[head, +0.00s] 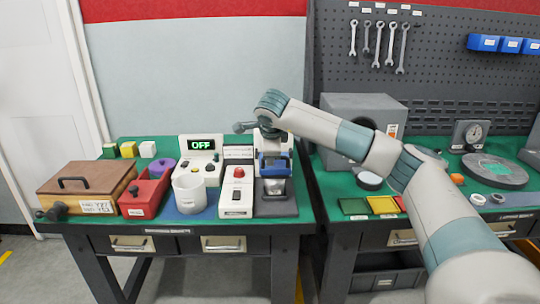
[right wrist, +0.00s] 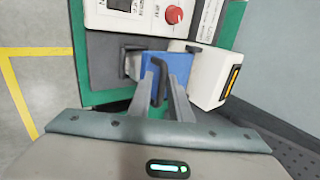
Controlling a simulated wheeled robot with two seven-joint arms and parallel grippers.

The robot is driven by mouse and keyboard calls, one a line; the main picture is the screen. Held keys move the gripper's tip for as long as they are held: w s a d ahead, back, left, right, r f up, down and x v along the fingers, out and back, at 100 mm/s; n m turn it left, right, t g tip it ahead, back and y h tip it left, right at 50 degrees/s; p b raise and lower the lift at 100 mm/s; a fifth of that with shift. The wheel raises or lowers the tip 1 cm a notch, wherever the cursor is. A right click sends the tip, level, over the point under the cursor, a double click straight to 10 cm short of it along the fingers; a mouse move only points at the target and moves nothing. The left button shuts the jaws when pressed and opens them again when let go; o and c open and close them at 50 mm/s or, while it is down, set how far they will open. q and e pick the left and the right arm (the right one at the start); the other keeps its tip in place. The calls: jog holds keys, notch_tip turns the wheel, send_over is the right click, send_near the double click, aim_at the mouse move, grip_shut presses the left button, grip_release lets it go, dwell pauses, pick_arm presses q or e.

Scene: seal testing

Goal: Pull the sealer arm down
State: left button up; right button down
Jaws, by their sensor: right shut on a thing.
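The sealer stands near the right end of the left green-topped table, with a dark base (head: 276,208) in front. Its blue sealer arm (head: 275,171) carries a black handle; in the right wrist view the blue block (right wrist: 176,68) and black handle (right wrist: 158,82) show close up. My right gripper (right wrist: 163,88) is shut on that handle, its two grey fingers on either side. In the head view my wrist reaches the sealer from above and behind, and the fingertips are hard to make out. The arm's exact angle is hard to tell.
Left of the sealer stand a white box with a red button (head: 237,190), a control unit reading OFF (head: 201,158), a white cup (head: 189,194), a red box (head: 144,192) and a wooden box (head: 87,188). A grey box (head: 362,118) stands on the right table.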

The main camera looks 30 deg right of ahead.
aim_at(269, 171)
jog(key=c, duration=1.8)
grip_release()
jog(key=f, duration=0.2)
jog(key=s+a, duration=0.1)
jog(key=shift+f+g, duration=0.3)
jog(key=shift+f, duration=0.1)
pick_arm(q)
jog(key=shift+s+f, duration=0.1)
pick_arm(e)
jog(key=shift+r, duration=0.25)
jog(key=shift+s+r, duration=0.1)
jog(key=shift+r, duration=0.15)
pick_arm(q)
jog(key=shift+w+d+r+b, duration=0.1)
jog(key=shift+w+r+b, duration=0.25)
jog(key=shift+r, duration=0.4)
jog(key=shift+w+d+r+b, duration=0.2)
jog(key=shift+w+r, duration=0.1)
jog(key=shift+r, duration=0.45)
jog(key=shift+w+d+r+b, duration=0.1)
jog(key=shift+w+r+b, duration=0.25)
jog(key=shift+r, duration=0.4)
pick_arm(e)
jog(key=shift+d+r+v, duration=0.1)
jog(key=shift+d+v, duration=0.05)
jog(key=shift+v, duration=2.7)
jog(key=shift+d+r+v, duration=0.1)
jog(key=shift+v, duration=2.8)
jog(key=shift+d+v, duration=0.15)
jog(key=shift+v, duration=2.7)
